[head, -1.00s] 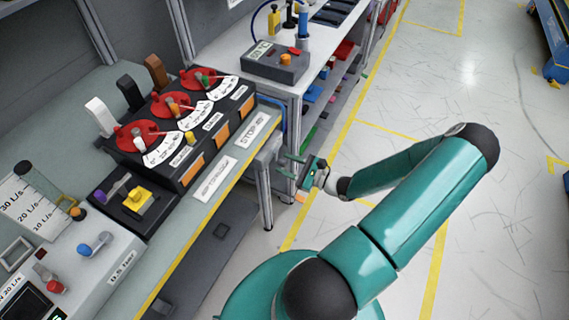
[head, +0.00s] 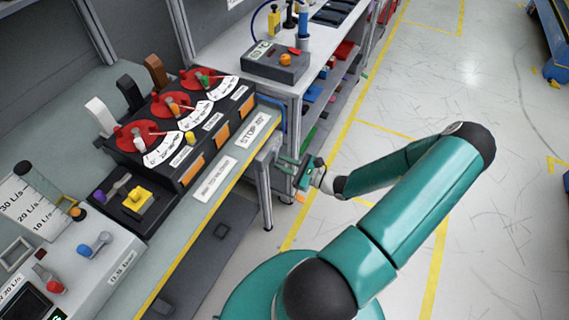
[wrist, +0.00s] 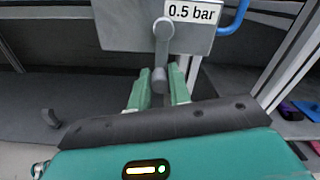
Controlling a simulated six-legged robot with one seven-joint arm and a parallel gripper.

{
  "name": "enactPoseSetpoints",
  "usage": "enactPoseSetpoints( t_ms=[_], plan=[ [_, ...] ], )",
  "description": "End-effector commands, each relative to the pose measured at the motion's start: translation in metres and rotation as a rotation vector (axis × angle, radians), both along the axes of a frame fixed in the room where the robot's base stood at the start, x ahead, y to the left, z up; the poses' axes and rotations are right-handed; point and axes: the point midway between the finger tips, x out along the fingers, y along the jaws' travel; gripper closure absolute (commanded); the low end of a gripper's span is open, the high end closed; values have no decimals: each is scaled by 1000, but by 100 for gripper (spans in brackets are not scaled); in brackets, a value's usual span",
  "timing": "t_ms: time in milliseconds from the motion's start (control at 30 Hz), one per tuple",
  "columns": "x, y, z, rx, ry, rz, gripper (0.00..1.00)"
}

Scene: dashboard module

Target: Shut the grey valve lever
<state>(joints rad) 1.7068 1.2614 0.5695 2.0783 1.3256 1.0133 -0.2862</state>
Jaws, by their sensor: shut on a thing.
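The grey valve lever (wrist: 161,50) hangs down from its round pivot on a grey box (wrist: 125,25) labelled 0.5 bar. In the wrist view its rounded lower end lies between the green fingers of my gripper (wrist: 158,78), which is shut on it. In the head view my gripper (head: 288,170) is at the grey box (head: 266,156) under the front edge of the bench. The lever is too small to make out there.
The bench (head: 215,210) above carries a black panel with red dials (head: 137,135) and several levers. A bench leg (head: 262,195) stands close to the gripper. A blue hose (wrist: 232,18) runs right of the box. Open floor (head: 480,250) lies to the right.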

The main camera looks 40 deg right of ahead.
Motion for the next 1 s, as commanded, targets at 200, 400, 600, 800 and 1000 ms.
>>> enactPoseSetpoints(
  t_ms=[200,400,600,800,1000],
  plan=[
    [0,3,0,25,8,3,100],
    [-1,7,1,90,32,6,100],
    [-3,14,2,223,79,8,100],
    [-6,22,6,400,142,8,100],
    [-9,30,11,581,206,8,100]
  ],
)
